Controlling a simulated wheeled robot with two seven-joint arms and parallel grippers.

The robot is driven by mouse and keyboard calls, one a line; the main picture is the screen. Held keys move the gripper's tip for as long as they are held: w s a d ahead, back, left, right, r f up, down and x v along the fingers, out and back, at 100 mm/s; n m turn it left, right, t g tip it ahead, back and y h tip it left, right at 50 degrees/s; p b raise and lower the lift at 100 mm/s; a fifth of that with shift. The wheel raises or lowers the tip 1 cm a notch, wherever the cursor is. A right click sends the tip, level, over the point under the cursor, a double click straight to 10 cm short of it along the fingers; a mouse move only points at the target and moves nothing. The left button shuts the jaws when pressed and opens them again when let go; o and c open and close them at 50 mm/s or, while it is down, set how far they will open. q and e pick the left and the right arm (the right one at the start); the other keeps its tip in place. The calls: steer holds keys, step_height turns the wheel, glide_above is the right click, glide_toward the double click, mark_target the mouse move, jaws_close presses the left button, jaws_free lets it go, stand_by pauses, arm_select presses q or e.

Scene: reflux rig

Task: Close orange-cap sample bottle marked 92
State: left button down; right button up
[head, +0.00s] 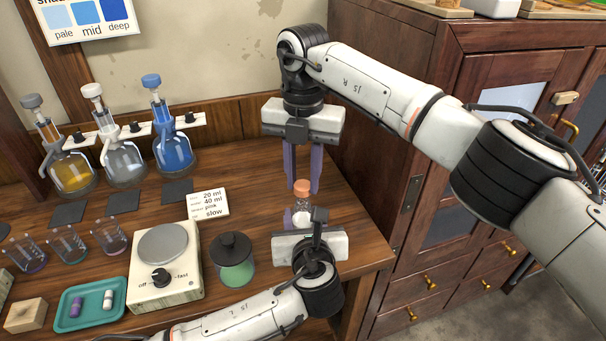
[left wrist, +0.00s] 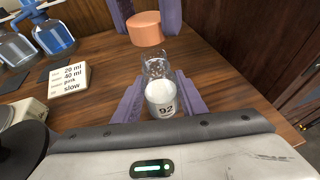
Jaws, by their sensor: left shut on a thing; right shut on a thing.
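The sample bottle (head: 301,217) is clear with a white lower part. It stands upright near the right end of the bench, and its label reads 92 in the left wrist view (left wrist: 161,98). My left gripper (left wrist: 158,103) is shut on the bottle, one purple finger on each side. In the head view its body hides the bottle's lower part. The orange cap (head: 302,187) is over the bottle's mouth and also shows in the left wrist view (left wrist: 145,29). My right gripper (head: 302,188) points down, shut on the cap. I cannot tell whether cap and neck touch.
A green jar with a dark lid (head: 234,258) and a white stirrer plate (head: 166,268) stand left of the bottle. A note card (head: 208,204) stands behind them. Flasks (head: 171,145) line the back wall. A wooden cabinet (head: 440,200) rises at the right.

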mark_target(303, 217)
steer(key=shift+f, duration=0.9)
steer(key=shift+f, duration=0.6)
